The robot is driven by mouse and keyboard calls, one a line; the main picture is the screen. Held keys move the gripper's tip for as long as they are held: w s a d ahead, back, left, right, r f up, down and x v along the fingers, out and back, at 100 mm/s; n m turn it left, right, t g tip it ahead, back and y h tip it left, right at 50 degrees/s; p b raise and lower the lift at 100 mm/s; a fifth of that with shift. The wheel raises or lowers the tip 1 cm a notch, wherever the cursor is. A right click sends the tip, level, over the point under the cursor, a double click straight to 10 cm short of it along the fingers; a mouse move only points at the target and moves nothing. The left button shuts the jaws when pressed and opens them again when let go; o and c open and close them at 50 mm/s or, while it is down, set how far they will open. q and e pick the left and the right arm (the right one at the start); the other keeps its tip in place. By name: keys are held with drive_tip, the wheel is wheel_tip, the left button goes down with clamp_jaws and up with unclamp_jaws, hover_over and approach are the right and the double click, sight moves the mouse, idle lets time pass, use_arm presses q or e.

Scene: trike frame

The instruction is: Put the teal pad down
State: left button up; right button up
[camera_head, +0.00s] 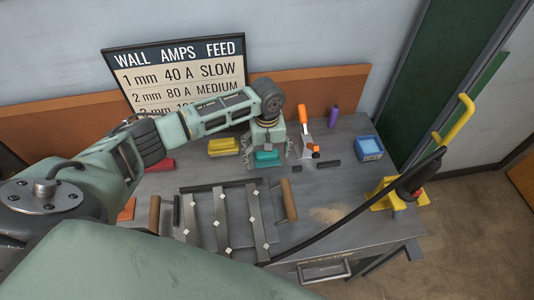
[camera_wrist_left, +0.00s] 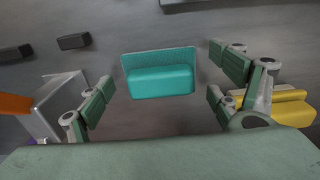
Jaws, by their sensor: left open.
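The teal pad (camera_head: 267,158) lies on the grey workbench near its back edge. In the left wrist view the teal pad (camera_wrist_left: 160,74) rests on the bench top between the spread fingers, apart from both. My left gripper (camera_head: 268,160) is open and points down over the pad. The left wrist view shows its two fingers (camera_wrist_left: 158,104) wide apart on either side of the pad. My right gripper does not show in any view.
A yellow block (camera_head: 223,147) lies left of the pad. An orange-handled tool on a grey block (camera_head: 305,147) stands close on the right. A metal frame (camera_head: 225,218) lies in front. A blue box (camera_head: 369,147), purple bottle (camera_head: 333,117) and yellow torch stand (camera_head: 388,196) are further right.

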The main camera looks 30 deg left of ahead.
sight(267, 154)
use_arm(q)
wheel_tip(267, 154, up, 12)
idle(0.4)
idle(0.5)
